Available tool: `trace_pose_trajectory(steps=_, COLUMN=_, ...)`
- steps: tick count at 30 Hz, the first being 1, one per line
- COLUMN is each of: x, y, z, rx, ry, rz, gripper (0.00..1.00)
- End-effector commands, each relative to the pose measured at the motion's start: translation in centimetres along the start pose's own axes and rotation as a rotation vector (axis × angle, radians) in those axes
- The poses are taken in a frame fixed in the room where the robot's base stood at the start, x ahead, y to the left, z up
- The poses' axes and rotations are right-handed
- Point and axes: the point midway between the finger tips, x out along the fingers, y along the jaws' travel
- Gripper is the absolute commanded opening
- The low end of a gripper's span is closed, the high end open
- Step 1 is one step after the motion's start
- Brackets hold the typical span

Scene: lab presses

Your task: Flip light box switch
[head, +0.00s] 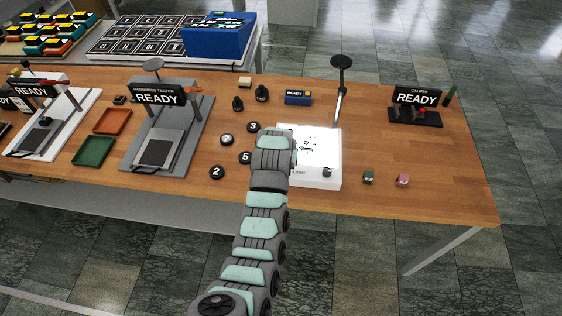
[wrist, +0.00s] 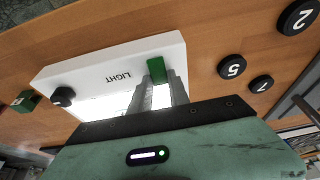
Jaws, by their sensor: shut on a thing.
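The white light box (head: 318,182) stands on the wooden bench in front of my arm, and its top panel looks bright white. In the wrist view the light box (wrist: 105,70) fills the middle, with the word LIGHT upside down and a dark knob (wrist: 63,96) at its left. A green switch (wrist: 156,70) sits near the box's right end. My gripper (wrist: 160,88) is over that end, its fingertips shut at the green switch. In the head view my arm hides the switch and the fingertips.
Black numbered weights (head: 217,172) stand left of the box. A green cube (head: 368,177) and a pink cube (head: 402,180) lie to its right. A lamp on a stalk (head: 341,75) rises behind it. The hardness tester (head: 160,97) and the caliper stand (head: 415,116) are farther off.

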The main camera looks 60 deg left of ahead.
Motion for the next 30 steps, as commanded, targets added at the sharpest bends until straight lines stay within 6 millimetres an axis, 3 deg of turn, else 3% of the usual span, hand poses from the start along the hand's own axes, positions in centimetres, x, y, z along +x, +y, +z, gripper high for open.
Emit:
trace_pose_trajectory(steps=13, x=-0.35, y=-0.04, z=-0.02, rx=0.002, ry=0.029, rz=-0.002, gripper=0.0)
trace_pose_trajectory(steps=14, x=-0.35, y=-0.05, z=-0.02, rx=0.001, ry=0.028, rz=-0.002, gripper=0.22)
trace_pose_trajectory(steps=21, x=-0.29, y=-0.08, z=0.04, rx=0.001, ry=0.027, rz=-0.002, gripper=0.42)
trace_pose_trajectory(steps=30, x=-0.3, y=-0.1, z=0.08, rx=0.001, ry=0.027, rz=-0.003, gripper=0.44)
